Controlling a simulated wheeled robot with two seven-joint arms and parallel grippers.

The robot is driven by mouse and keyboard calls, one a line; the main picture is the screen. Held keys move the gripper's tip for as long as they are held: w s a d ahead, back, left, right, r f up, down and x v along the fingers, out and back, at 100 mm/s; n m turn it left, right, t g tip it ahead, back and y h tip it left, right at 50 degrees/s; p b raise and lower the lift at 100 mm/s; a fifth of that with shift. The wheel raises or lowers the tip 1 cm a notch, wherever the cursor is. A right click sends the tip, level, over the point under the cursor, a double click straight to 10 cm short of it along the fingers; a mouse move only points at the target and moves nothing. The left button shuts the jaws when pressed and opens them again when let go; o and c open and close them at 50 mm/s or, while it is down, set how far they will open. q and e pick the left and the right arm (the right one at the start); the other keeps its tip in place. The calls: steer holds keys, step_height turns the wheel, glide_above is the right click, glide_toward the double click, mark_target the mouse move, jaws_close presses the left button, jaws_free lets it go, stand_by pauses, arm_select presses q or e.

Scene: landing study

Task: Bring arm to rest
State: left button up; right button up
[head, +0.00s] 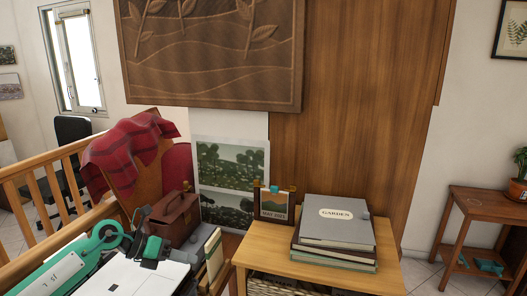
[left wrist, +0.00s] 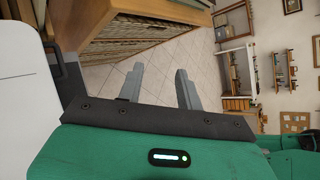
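My left arm, green and grey, comes in from the left in the head view and is bent near the low left of the picture. In the left wrist view my left gripper (left wrist: 157,74) has its two grey fingers apart, with nothing between them and tiled floor beyond. The fingertips are hard to make out in the head view. My right gripper is in neither view.
A wooden side table (head: 262,262) holds a stack of books (head: 335,222) and a small framed picture (head: 273,205). A brown leather bag (head: 174,217) and a chair with a red plaid blanket (head: 125,152) are close beyond my left arm. A wooden railing (head: 38,170) runs at the left.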

arm_select(q)
steer(key=s+d+r+n+t+h, duration=0.4)
steer(key=d+n+t+h, duration=0.25)
steer(key=d, duration=0.35)
steer(key=s+a+f+n+t+y, duration=0.2)
steer(key=s+a+f+n+y, duration=0.5)
steer(key=n, duration=0.7)
steer(key=s+a+f+n+t+y, duration=0.25)
steer(key=a+f+n+y, duration=0.25)
steer(key=f+n+y, duration=0.55)
steer(key=s+f+n+g, duration=0.4)
steer(key=s+g, duration=0.2)
steer(key=s, duration=0.6)
steer(key=s+f+n+g, duration=0.4)
steer(key=s+f+g, duration=0.1)
steer(key=s, duration=0.7)
step_height(320, 180, down, 30)
steer(key=g, duration=0.1)
steer(key=s+a+f+g, duration=0.1)
steer(key=s+a+f, duration=0.2)
steer(key=s+f, duration=1.6)
steer(key=shift+s+f+g, duration=0.15)
steer(key=shift+f+g, duration=0.15)
steer(key=shift+f, duration=0.15)
